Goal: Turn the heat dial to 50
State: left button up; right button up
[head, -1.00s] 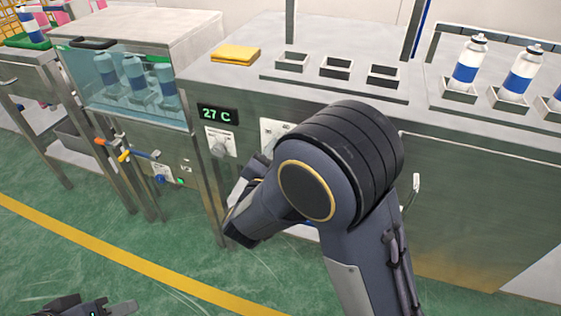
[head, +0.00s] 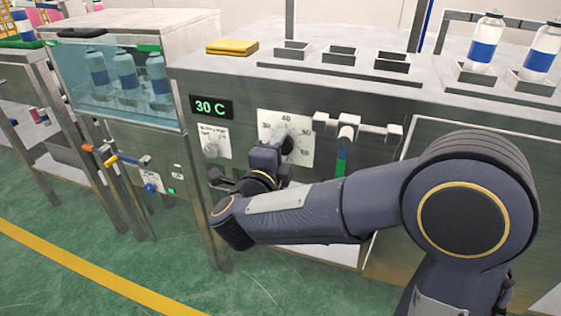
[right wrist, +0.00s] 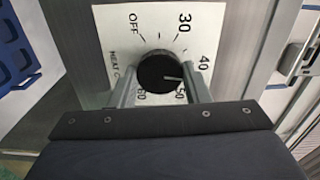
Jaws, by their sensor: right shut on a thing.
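The heat dial (head: 287,143) is a dark round knob on a white scale plate (head: 303,125) on the front of the steel bench. My right gripper (head: 279,148) reaches it from below and is shut on the knob, partly hiding it. In the right wrist view the dial (right wrist: 158,70) sits between the two fingers. Its white pointer line points right and slightly down, between the 40 and 50 marks, nearer 50. The green display (head: 211,107) reads 30 C. My left gripper is out of view.
A smaller knob (head: 210,150) on a white label sits left of the dial. A white valve-like fitting (head: 348,130) with a green part is to its right. A glass-fronted bath (head: 118,88) with bottles stands at left. White-and-blue bottles (head: 486,45) stand on the bench top.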

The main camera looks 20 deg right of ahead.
pick_arm(q)
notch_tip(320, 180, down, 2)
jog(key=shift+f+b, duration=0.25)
jog(key=shift+b, duration=0.6)
pick_arm(e)
jog(key=m, duration=1)
jog(key=shift+f, duration=0.1)
jog(key=o, duration=1)
jog(key=shift+c, duration=0.2)
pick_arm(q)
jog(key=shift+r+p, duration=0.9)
pick_arm(e)
jog(key=v, duration=0.7)
jog(key=shift+s+a, duration=0.25)
jog(key=shift+s, duration=0.1)
